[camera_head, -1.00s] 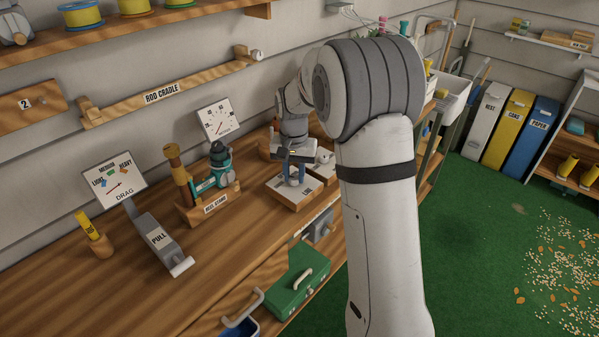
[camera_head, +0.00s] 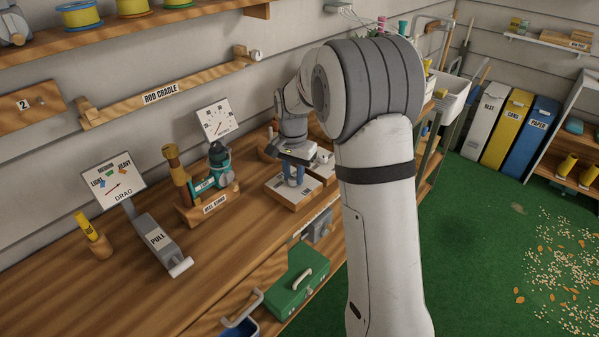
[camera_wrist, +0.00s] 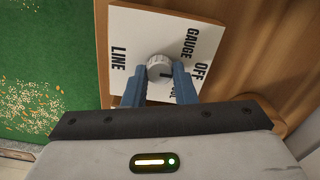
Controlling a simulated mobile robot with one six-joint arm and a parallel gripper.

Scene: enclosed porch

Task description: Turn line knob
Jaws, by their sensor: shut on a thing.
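The line knob (camera_wrist: 159,66) is a small round grey knob on a white square plate (camera_wrist: 139,32) set on a wooden block. The plate is printed LINE, GAUGE and OFF. One more label is mostly hidden behind a finger. A dark mark on the knob points toward the lower part of the wrist view. My gripper (camera_wrist: 160,72) is shut on the knob, with one blue finger on each side. In the head view my gripper (camera_head: 294,178) points down at the wooden block (camera_head: 291,200) on the bench, and the knob is hidden there.
A reel stand (camera_head: 212,207) with a teal reel is left of the block, with a gauge (camera_head: 218,120) behind. A PULL lever (camera_head: 157,238) and DRAG dial (camera_head: 113,182) are further left. A green box (camera_head: 298,280) is below the bench front.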

